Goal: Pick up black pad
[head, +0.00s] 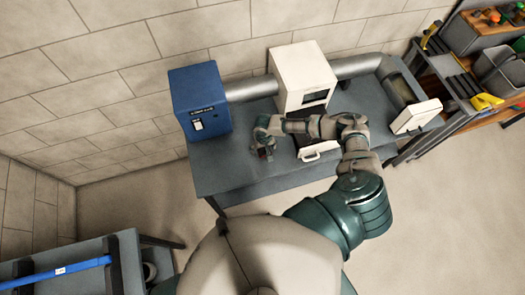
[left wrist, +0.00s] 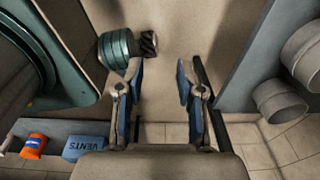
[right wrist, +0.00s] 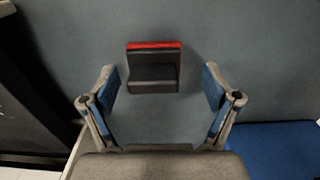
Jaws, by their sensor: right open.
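The black pad (right wrist: 153,80) is a small dark block with a red strip along its far edge. It lies on the grey table top (right wrist: 250,45) in the right wrist view. My right gripper (right wrist: 161,85) is open, with its blue-lined fingers wide apart; the pad shows between and slightly beyond them, with clear gaps on both sides. In the head view my right gripper (head: 264,142) is over the table between the blue box and the white machine; the pad is hard to make out there. My left gripper (left wrist: 160,80) is open and empty, away from the table.
A blue box (head: 199,98) stands left of the gripper, and a white machine (head: 300,76) with a silver duct (head: 252,88) stands behind. A white lidded box (head: 416,117) is at the right.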

